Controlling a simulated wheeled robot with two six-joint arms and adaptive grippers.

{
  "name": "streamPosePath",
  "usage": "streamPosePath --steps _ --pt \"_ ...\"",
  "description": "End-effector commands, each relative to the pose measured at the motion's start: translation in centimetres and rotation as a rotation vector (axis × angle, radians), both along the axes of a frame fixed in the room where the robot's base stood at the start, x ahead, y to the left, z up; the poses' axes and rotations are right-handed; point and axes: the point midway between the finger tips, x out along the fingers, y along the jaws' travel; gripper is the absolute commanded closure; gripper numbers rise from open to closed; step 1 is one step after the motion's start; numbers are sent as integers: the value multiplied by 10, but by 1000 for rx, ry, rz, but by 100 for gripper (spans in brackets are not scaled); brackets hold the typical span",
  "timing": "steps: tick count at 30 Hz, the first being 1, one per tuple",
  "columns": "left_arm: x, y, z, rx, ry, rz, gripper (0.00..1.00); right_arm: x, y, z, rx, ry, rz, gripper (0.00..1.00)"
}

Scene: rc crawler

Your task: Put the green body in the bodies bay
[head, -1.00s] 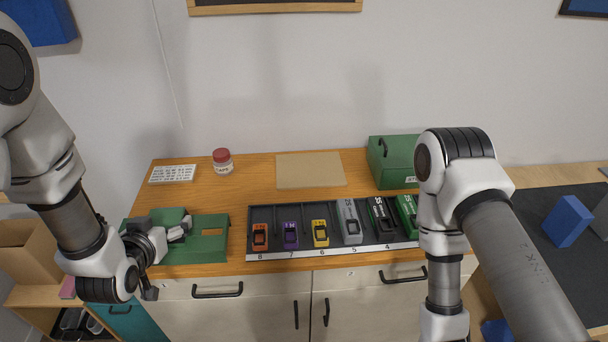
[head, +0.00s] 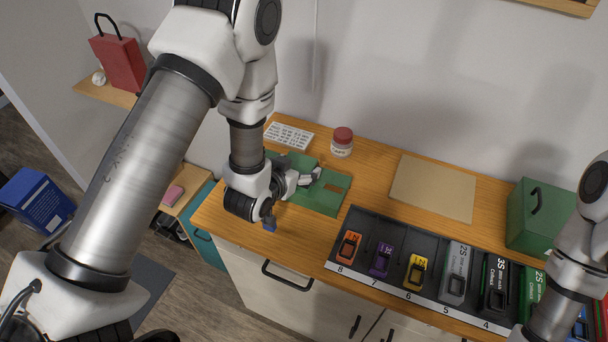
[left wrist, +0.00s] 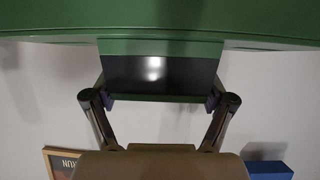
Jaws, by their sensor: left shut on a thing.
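In the left wrist view, green surface (left wrist: 160,20) fills the top, and a dark panel (left wrist: 150,75) lies between the two fingers (left wrist: 160,98). I cannot tell whether the body touches the counter. My right arm shows at the right edge, but its gripper is out of view. I cannot identify the bodies bay.
A dark rack (head: 345,267) of numbered slots with several small coloured items stands to the right.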

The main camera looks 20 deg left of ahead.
Motion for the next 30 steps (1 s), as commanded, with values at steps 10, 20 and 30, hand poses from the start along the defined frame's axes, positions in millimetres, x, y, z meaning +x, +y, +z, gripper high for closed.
streamPosePath --steps 10,20,30 --pt "0 0 -42 0 -2 1 55 0 0 11 0 0 0 20" --pt "0 0 -44 0 -1 0 0 0 0 9 0 0 0 20" --pt "0 0 -41 0 -1 0 0 0 0 11 0 0 0 20"
